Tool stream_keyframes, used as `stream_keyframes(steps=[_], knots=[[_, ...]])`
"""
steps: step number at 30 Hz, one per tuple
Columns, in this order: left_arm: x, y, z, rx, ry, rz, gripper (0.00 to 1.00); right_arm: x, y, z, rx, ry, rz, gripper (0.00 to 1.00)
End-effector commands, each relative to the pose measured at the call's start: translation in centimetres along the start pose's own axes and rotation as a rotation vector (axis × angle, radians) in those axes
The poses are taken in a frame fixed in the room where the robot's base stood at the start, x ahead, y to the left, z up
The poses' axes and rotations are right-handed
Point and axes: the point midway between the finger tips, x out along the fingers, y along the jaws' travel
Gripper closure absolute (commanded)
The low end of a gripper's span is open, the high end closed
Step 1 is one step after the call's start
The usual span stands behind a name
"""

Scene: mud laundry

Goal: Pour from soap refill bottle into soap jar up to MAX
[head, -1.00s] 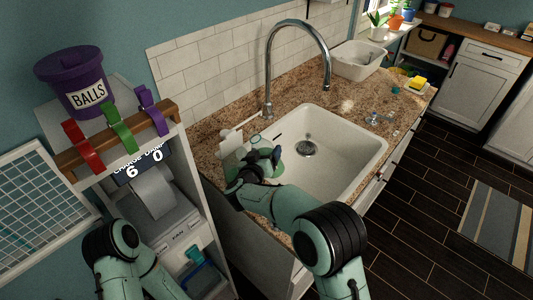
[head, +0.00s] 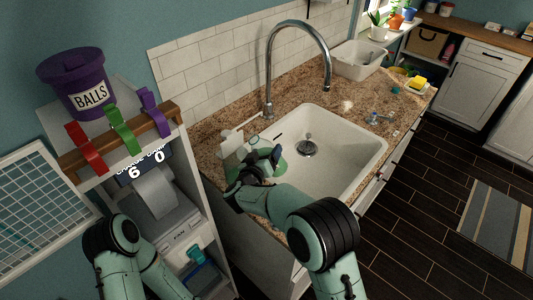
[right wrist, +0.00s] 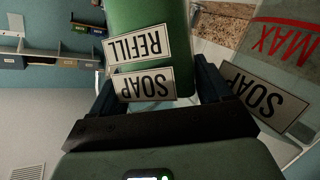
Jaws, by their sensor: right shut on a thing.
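My right gripper (head: 262,164) is beside the sink's left rim in the head view. In the right wrist view, the right gripper (right wrist: 155,88) is shut on the green soap refill bottle (right wrist: 185,15), which sits between its fingers with its label upside down in the picture. The soap jar (right wrist: 265,60) stands just to the right, pale and see-through, with a red MAX mark and a SOAP label. In the head view, the jar (head: 231,148) is on the counter left of the gripper. The soap level and any flow cannot be made out. My left arm shows at lower left; its gripper is out of frame.
The white sink (head: 335,170) and tall curved faucet (head: 268,70) are just right of the gripper. A white tub (head: 358,62) stands at the back of the granite counter (head: 215,128). A shelf unit (head: 190,160) with colored clips is at left.

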Motion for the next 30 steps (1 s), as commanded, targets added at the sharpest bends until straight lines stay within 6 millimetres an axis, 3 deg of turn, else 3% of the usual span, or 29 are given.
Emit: stream_keyframes(steps=[1, 30], knots=[[0.09, -0.06, 0.10, 0.000, -0.001, 0.000, 0.57, -0.71, -1.83, 1.37, -0.032, -0.019, -0.044, 0.68], [-0.63, 0.47, -0.71, 0.003, 0.008, 0.003, 0.57, -0.42, -0.87, 1.20, -0.120, 0.007, -0.006, 0.68]])
